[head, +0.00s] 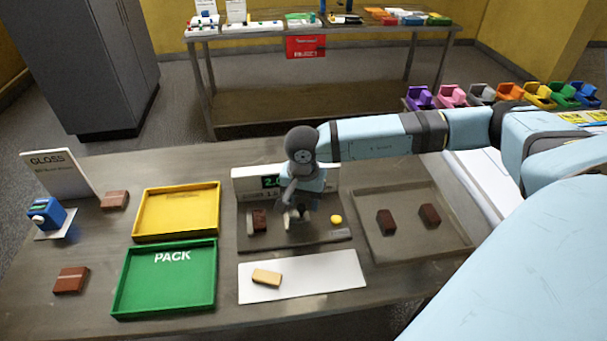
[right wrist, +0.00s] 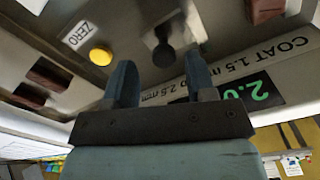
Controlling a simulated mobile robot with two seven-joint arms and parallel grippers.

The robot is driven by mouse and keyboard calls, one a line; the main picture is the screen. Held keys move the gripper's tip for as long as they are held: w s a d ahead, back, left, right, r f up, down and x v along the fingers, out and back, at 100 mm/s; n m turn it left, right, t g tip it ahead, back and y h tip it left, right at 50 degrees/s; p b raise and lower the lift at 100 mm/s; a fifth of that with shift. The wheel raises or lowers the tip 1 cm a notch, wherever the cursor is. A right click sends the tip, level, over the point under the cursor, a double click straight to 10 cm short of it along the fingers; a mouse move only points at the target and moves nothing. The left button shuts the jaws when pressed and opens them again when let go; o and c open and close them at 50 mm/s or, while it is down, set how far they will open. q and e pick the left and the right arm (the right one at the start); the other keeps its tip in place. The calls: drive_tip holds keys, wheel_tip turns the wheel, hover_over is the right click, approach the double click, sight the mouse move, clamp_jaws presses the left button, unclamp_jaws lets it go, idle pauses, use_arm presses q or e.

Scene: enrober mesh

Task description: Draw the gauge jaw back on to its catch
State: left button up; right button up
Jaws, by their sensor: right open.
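The thickness gauge (head: 330,240) is a dark flat base behind the white mat, with a white panel and a green display (head: 270,182) at its back. The display also shows in the right wrist view (right wrist: 255,92), partly hidden. A yellow button (head: 336,219) sits on the base, beside a ZERO label in the right wrist view (right wrist: 100,54). A dark knob-like part (right wrist: 163,50), likely on the gauge jaw, shows between and beyond my finger tips; contact cannot be told. My right gripper (head: 294,216) is open over the gauge and hides the jaw in the head view.
A brown block (head: 258,220) rests at the gauge's left. A tray (head: 365,240) with two brown blocks stands to its right. A yellow tray (head: 140,212) and green PACK tray (head: 213,290) lie left. A tan bar (head: 266,277) lies on the white mat (head: 330,284) in front.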

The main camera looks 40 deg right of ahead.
sight(304, 206)
wheel_tip(304, 206, up, 12)
drive_tip(key=shift+r+b, duration=0.15)
drive_tip(key=shift+b, duration=0.3)
drive_tip(key=shift+s, duration=0.1)
